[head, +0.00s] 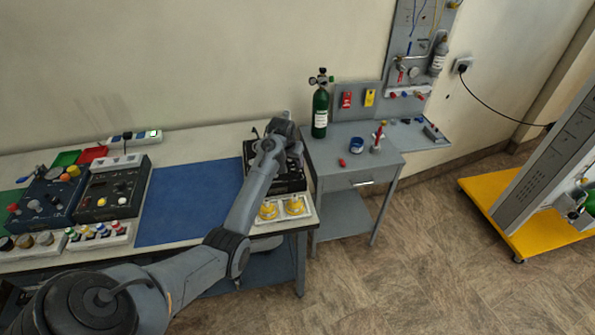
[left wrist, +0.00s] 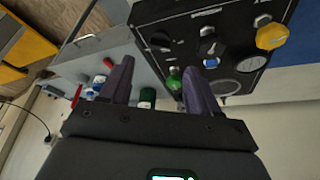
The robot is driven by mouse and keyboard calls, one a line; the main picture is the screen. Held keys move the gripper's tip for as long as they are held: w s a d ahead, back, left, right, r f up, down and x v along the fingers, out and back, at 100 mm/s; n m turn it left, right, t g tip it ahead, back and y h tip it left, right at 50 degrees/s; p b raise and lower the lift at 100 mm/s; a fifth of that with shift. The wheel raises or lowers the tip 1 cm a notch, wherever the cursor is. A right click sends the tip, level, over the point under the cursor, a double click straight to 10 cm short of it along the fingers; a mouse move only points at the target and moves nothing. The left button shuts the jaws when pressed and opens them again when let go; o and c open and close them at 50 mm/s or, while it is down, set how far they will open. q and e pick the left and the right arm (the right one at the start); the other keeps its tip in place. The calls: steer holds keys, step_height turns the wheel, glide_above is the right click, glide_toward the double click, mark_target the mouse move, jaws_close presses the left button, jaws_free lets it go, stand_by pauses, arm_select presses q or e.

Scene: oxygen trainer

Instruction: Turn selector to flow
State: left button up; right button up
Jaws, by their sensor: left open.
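The black oxygen trainer panel (head: 290,184) stands at the right end of the long table, largely covered by my left arm in the head view. In the left wrist view the panel (left wrist: 187,22) carries a yellow knob (left wrist: 272,37), a dark knob with a light mark (left wrist: 209,46), a small blue knob (left wrist: 211,62) and a round gauge (left wrist: 222,87). The dark marked knob looks like the selector; its setting is not readable. My left gripper (left wrist: 158,76) is open and empty, its fingers in front of the panel's edge. The fingertips are hidden in the head view.
A white tray with yellow parts (head: 284,208) sits in front of the panel. A blue mat (head: 185,200) lies to its left. A green cylinder (head: 320,112) and small items stand on the grey side table (head: 340,172) at right.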

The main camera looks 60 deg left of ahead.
mark_target(294, 170)
arm_select(q)
steer(key=b+x, duration=0.1)
steer(key=x, duration=0.6)
steer(key=shift+f, duration=0.2)
